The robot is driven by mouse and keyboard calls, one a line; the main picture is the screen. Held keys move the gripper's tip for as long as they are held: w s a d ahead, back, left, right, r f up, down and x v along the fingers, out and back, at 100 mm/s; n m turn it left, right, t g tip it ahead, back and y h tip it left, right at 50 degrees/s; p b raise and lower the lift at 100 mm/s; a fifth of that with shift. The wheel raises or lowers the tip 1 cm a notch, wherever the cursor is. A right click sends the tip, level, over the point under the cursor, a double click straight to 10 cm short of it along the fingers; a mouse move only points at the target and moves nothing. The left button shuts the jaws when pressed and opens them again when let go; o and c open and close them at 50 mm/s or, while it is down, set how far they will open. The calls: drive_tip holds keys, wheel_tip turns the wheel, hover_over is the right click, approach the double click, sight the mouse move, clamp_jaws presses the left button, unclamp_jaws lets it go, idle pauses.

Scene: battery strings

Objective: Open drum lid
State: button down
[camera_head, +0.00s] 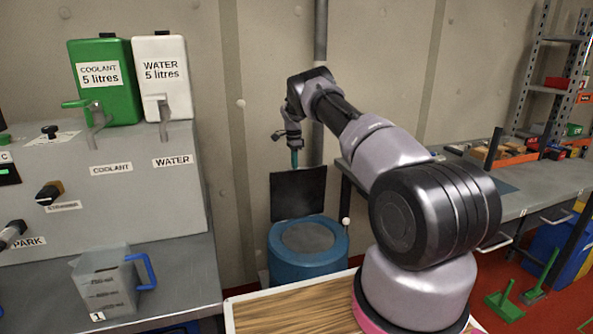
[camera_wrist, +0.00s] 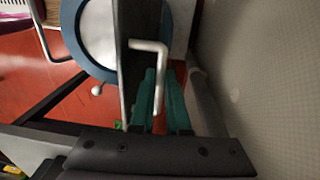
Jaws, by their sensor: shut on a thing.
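A blue drum (camera_head: 282,263) stands on the floor near the wall, with a grey round area in its top. Its dark flat lid (camera_head: 298,193) stands upright at the drum's back edge. In the wrist view the lid (camera_wrist: 132,30) shows nearly edge-on beside the drum's blue rim (camera_wrist: 72,38). A pale bent handle (camera_wrist: 150,46) sticks out from the lid. My gripper (camera_head: 294,158) is just above the lid's top edge in the head view. Its teal fingers (camera_wrist: 160,105) are shut on the handle in the wrist view.
A small white ball on a stalk (camera_head: 345,221) stands at the drum's right. A wooden-topped surface (camera_head: 275,311) is in front of the drum. A bench with a jug (camera_head: 112,281) is left; a grey workbench (camera_head: 525,199) is right. The wall (camera_wrist: 260,70) is close behind my gripper.

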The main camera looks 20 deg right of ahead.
drive_tip(key=shift+w+d+r, duration=0.1)
drive_tip(key=shift+w, duration=1.05)
drive_tip(key=shift+w, duration=0.1)
drive_tip(key=c, duration=0.9)
unclamp_jaws()
drive_tip(key=shift+w, duration=0.15)
drive_tip(key=shift+a, duration=0.2)
drive_tip(key=r, duration=1)
drive_tip(key=shift+w+r, duration=0.25)
